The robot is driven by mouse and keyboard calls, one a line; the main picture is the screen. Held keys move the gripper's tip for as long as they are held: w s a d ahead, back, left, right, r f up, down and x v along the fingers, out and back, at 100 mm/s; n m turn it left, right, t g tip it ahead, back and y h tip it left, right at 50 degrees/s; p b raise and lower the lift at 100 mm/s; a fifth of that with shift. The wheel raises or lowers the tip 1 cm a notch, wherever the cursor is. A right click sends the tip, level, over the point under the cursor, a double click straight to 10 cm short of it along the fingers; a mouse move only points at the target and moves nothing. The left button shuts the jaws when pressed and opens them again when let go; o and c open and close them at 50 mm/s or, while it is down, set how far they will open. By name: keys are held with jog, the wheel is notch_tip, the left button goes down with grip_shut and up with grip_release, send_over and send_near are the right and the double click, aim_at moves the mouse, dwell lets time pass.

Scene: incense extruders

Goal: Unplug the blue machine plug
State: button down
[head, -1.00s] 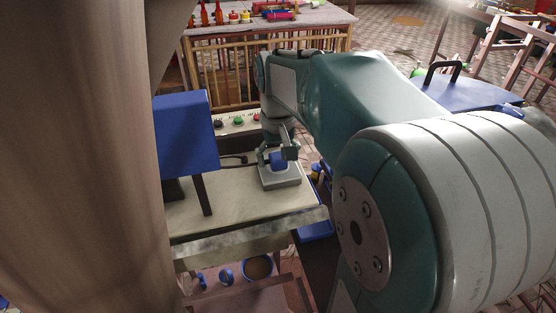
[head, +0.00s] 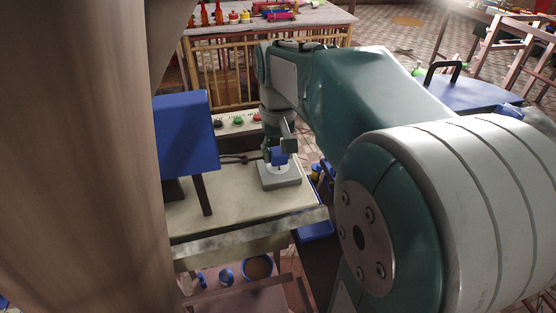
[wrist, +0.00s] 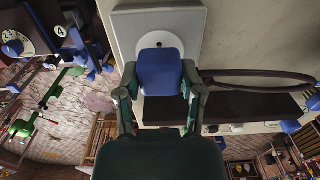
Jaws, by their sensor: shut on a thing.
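The blue plug (head: 279,156) is between the fingers of my gripper (head: 279,152), which is shut on it. The plug is above the grey socket block (head: 281,181), and the white round socket face (head: 270,168) shows beneath it. I cannot tell whether the pins are fully clear. In the wrist view the blue plug (wrist: 160,72) sits between both fingers, in front of the white socket face (wrist: 158,108) and grey block (wrist: 158,24). A dark cable (wrist: 265,75) runs beside it.
The blue machine (head: 187,135) stands left of the socket on the pale table (head: 240,205). A panel with coloured buttons (head: 237,122) lies behind. A slatted stand with bottles (head: 225,75) is further back. A blue case (head: 465,95) is at the right.

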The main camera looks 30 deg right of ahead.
aim_at(278, 150)
jog(key=shift+r, duration=2.25)
